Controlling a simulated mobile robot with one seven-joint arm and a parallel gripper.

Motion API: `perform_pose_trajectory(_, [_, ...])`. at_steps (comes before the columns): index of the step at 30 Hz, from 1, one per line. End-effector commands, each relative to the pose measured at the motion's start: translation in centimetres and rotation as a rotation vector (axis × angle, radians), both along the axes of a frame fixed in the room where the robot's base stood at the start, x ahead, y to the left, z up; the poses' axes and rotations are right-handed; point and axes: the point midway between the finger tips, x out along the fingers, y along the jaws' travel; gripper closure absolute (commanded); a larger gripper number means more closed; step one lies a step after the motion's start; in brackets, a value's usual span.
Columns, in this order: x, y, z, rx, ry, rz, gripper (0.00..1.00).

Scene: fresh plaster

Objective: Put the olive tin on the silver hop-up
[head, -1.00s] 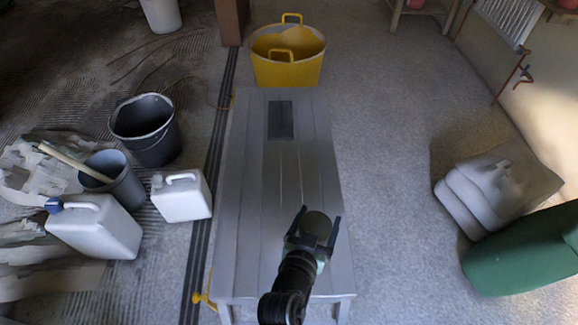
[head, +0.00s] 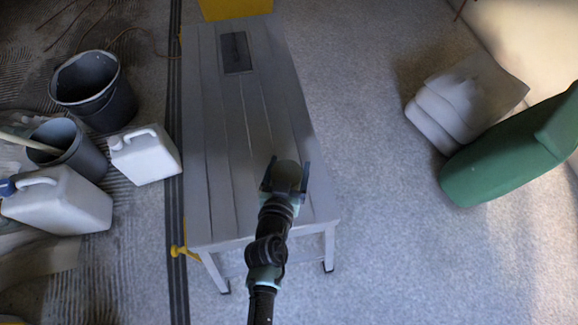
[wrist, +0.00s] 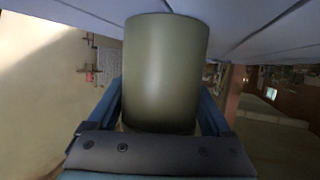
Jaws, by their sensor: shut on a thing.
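The olive tin (wrist: 165,75) is a plain dull-green cylinder, filling the middle of the wrist view. My gripper (head: 287,175) is shut on it, one finger on each side. In the head view the tin (head: 288,172) looks dark and partly hidden by my gripper. The silver hop-up (head: 228,140) is a long grey planked platform on legs. My gripper and the tin are over its near end, towards its right side. In the wrist view the hop-up's boards (wrist: 245,22) run along the top, close to the tin's end. I cannot tell whether they touch.
A dark flat plate (head: 236,52) lies at the hop-up's far end. A yellow tub (head: 235,8) stands beyond. Buckets (head: 92,88) and white jerrycans (head: 146,154) crowd the left. Grey sacks (head: 465,95) and a green object (head: 510,150) are right. Floor right of the hop-up is clear.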

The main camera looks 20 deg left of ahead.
Motion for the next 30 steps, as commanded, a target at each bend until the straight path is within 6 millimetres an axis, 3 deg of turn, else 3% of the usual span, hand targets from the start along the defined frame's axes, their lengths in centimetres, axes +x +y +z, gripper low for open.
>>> perform_pose_trajectory(3, [0.1, 0.0, -0.3, 0.002, -0.003, 0.001, 0.94])
perform_pose_trajectory(4, [0.0, 0.0, -0.3, 0.001, 0.000, 0.000, 0.13])
perform_pose_trajectory(6, [0.0, 0.0, -0.2, 0.000, 0.000, 0.000, 0.00])
perform_pose_trajectory(17, [-0.1, 0.0, 0.3, 0.000, 0.001, 0.000, 0.00])
perform_pose_trajectory(30, [-7.4, -1.5, 2.8, 0.002, 0.004, -0.002, 0.00])
